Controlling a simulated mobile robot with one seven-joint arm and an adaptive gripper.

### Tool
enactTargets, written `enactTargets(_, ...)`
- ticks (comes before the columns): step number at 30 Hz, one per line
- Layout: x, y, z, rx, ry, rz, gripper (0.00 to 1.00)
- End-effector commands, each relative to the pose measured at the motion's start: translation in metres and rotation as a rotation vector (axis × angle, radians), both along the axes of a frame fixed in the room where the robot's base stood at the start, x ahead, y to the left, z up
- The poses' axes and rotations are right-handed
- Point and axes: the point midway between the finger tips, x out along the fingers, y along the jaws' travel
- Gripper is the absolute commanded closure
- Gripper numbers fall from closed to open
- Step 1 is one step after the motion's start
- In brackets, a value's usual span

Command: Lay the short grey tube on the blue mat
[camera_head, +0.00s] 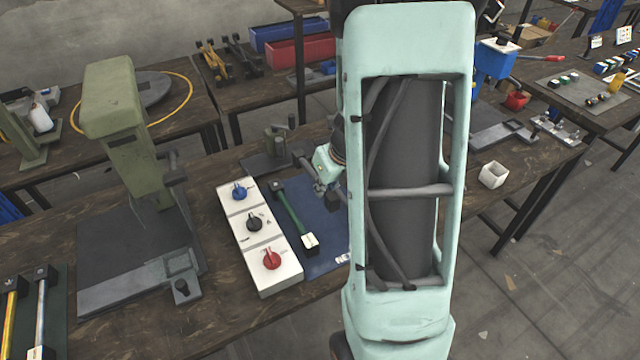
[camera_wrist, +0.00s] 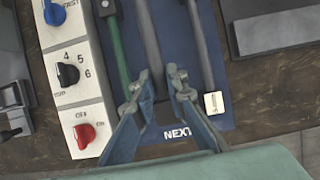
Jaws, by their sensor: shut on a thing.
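The blue mat lies on the bench beside the control box; it shows in the head view (camera_head: 320,226) and the wrist view (camera_wrist: 176,22). My gripper (camera_wrist: 163,82) is over the mat, shut on a grey tube (camera_wrist: 150,35) that runs away from the fingertips toward the top of the wrist view. The tube's far end is cut off there, and I cannot tell its height above the mat. In the head view my gripper (camera_head: 328,188) is partly hidden behind my arm. A green tube (camera_wrist: 118,45) and another grey tube (camera_wrist: 202,45) with a white end lie either side of the held one.
A white control box (camera_head: 252,224) with blue, black and red knobs stands left of the mat. A green press (camera_head: 135,150) stands further left. My arm hides much of the bench.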

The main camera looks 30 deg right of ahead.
Motion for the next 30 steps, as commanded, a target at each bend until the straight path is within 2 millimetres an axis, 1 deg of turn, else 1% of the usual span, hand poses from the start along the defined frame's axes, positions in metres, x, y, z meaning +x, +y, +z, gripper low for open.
enactTargets(18,-0.003,-0.002,0.000,0.002,-0.001,-0.020,1.00)
enactTargets(23,-0.003,-0.002,-0.010,0.002,-0.001,-0.020,1.00)
enactTargets(30,-0.003,-0.002,-0.032,0.001,0.000,-0.019,1.00)
